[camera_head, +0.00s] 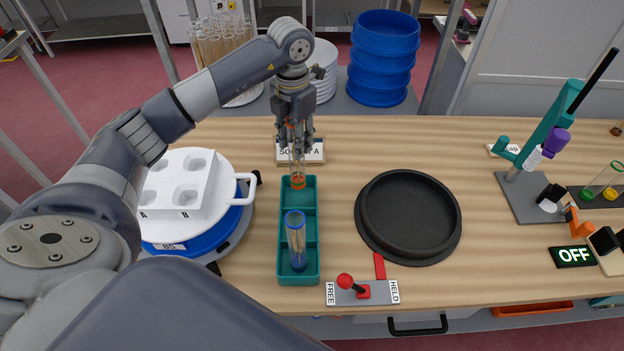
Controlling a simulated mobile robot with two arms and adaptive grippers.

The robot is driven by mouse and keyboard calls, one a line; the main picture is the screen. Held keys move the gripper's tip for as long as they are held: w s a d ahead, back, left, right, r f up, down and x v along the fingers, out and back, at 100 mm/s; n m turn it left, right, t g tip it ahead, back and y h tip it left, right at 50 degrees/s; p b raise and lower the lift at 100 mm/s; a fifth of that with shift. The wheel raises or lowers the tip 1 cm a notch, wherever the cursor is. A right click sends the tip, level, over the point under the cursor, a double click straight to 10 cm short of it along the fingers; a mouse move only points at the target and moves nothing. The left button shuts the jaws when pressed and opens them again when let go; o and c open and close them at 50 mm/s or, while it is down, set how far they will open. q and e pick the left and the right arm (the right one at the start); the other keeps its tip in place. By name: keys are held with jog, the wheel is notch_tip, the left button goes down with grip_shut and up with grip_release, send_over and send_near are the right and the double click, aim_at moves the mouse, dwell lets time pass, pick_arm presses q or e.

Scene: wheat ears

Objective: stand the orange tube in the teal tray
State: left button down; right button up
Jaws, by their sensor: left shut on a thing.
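The teal tray (284,278) stands on the wooden bench, left of the black round dish. A blue tube (296,240) stands upright in its near part. The orange tube (298,176) is a clear tube with an orange band near its lower end, at the far end of the teal tray. My left gripper (294,145) points down and is shut on the orange tube's upper part. The tube is upright; I cannot tell whether its bottom rests in the far compartment or hangs just above it. My right gripper is not in view.
A black round dish (408,252) lies to the right. A FREE/HELD switch plate (385,292) with a red lever is in front. A white block with wells (178,182) stands at left. A label card (316,157) is behind the tray. A teal stand (545,130) is at far right.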

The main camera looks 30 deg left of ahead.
aim_at(297, 162)
pick_arm(q)
notch_tip(297, 162, down, 7)
jog(key=shift+d+f+p, duration=0.1)
jog(key=shift+p, duration=0.8)
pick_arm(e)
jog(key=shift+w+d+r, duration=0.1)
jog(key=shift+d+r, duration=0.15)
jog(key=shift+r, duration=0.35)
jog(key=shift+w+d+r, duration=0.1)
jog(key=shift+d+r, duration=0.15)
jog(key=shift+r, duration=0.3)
